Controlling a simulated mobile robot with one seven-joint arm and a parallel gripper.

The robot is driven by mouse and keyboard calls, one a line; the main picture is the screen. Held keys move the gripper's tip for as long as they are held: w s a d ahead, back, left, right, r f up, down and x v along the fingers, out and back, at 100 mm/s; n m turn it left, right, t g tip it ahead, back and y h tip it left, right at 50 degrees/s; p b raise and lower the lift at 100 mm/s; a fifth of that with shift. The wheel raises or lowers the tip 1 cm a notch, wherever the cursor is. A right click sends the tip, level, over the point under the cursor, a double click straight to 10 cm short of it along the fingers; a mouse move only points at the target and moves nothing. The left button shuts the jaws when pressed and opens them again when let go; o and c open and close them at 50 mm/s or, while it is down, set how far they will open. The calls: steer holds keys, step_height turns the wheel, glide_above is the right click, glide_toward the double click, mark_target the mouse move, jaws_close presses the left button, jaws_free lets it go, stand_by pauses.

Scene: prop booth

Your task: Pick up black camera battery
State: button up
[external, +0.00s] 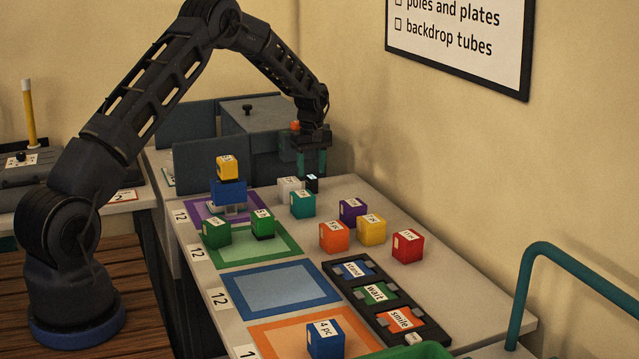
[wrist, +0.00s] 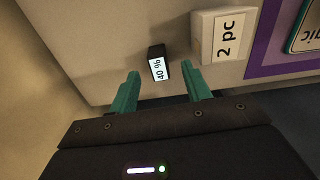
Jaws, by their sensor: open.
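The black camera battery (external: 312,184) stands on the grey table near its back edge, below my gripper in the external view. In the wrist view, the battery (wrist: 155,52) shows a white label reading "40 %". My gripper (external: 313,172) points down with its two teal fingers apart and nothing held. In the wrist view, the fingertips (wrist: 160,71) lie to the left and right of the battery in the picture. I cannot tell how far above or beside the battery they are.
A white "2 pc" block (wrist: 206,36) stands close to the right finger; it also shows in the external view (external: 288,190). A teal block (external: 302,205) is in front. Several coloured blocks and mats spread towards the viewer. The wall is near on the right.

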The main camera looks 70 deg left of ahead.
mark_target(313, 178)
step_height(313, 178, down, 4)
steer(key=shift+w+d+f, duration=0.1)
steer(key=shift+w+d, duration=0.05)
jaws_close()
stand_by(0.3)
